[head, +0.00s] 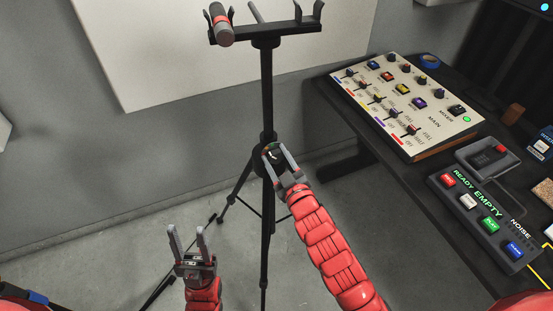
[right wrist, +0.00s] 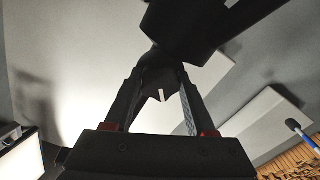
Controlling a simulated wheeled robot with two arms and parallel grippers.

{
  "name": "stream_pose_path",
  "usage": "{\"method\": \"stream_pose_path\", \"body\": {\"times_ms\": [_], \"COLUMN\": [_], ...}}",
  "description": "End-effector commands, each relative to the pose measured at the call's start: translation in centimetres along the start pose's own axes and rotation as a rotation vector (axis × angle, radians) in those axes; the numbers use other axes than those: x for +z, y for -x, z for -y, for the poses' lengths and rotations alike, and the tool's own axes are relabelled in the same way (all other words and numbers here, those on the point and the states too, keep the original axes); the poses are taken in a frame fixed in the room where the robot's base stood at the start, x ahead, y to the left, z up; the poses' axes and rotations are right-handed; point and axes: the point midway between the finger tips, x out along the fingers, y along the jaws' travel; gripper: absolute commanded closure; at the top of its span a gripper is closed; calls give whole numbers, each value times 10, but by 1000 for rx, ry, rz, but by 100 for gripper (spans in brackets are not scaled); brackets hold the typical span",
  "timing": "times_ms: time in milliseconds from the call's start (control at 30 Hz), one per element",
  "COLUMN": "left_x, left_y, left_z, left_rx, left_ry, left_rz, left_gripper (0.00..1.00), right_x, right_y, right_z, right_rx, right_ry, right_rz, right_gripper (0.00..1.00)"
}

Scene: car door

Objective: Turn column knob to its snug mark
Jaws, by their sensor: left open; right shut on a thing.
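The column knob (head: 273,154) sits on the black stand's column (head: 266,90), about halfway down. My right gripper (head: 277,149) is shut on the knob, one finger on each side. In the right wrist view the knob (right wrist: 160,82) is a dark shape between the two fingers, with a short white line on it. In the head view a small green patch and a pale patch show near the knob; I cannot tell how the line stands to any snug mark. My left gripper (head: 187,240) is open and empty, low and left of the stand.
A microphone (head: 221,25) rests in the left cradle of the stand's top bar (head: 265,35). A desk at the right carries a mixer (head: 410,105) and a button box (head: 483,215). The stand's legs spread over the grey floor.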

Motion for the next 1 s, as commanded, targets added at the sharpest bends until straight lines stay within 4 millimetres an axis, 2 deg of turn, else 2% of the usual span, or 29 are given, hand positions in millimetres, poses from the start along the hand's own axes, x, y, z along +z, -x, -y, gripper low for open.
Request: {"method": "stream_pose_path", "body": {"times_ms": [367,400,567,867,1000], "left_x": [0,0,0,0,0], "left_y": [0,0,0,1,2], "left_z": [0,0,0,0,0], "left_rx": [0,0,0,0,0], "left_ry": [0,0,0,0,0], "left_rz": [0,0,0,0,0], "left_gripper": [50,50,50,50,50], "right_x": [1,1,1,0,1], "right_y": [0,0,0,1,12], "right_z": [0,0,0,0,-1], "right_rx": [-1,-1,-1,0,1], "right_ry": [5,5,5,5,7], "right_rz": [2,2,1,0,0], "right_gripper": [100,43,14,14,14]}}
